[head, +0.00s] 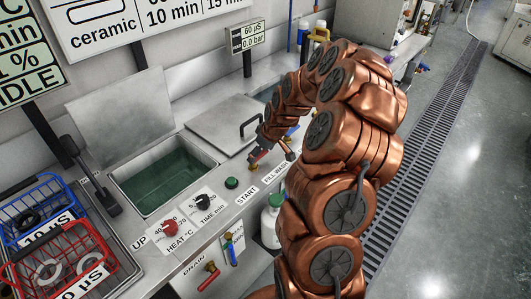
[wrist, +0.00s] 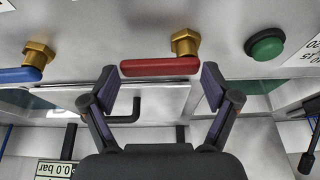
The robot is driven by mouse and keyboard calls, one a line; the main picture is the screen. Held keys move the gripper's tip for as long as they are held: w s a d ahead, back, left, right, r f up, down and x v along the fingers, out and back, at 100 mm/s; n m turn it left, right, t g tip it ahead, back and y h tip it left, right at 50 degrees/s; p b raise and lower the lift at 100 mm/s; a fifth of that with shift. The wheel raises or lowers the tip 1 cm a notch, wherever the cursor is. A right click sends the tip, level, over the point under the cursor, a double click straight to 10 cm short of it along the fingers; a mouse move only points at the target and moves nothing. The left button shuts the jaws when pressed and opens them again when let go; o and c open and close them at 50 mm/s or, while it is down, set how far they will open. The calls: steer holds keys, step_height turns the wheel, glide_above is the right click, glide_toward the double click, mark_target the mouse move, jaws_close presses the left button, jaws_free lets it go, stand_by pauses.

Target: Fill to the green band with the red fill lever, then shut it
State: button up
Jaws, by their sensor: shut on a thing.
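The red fill lever (wrist: 158,67) lies level across the wrist view, on a brass valve stem (wrist: 186,42). My gripper (wrist: 160,80) has one finger at each end of the lever and is shut on it. In the head view my gripper (head: 262,158) is at the front ledge by the FILL label, largely hiding the lever. The open tank (head: 125,187) holds dark green liquid (head: 170,182). I cannot make out a green band in either view.
A blue lever (wrist: 20,74) sits left of the red one in the wrist view, and a green START button (wrist: 265,45) right. A lidded tank (head: 225,125) stands behind my gripper. Red and blue wire baskets (head: 65,260) stand at lower left.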

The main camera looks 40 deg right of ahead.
steer(key=o, duration=1.5)
steer(key=shift+c, duration=0.2)
steer(key=shift+r, duration=0.1)
steer(key=v, duration=1.1)
steer(key=shift+r, duration=0.4)
steer(key=shift+s, duration=0.1)
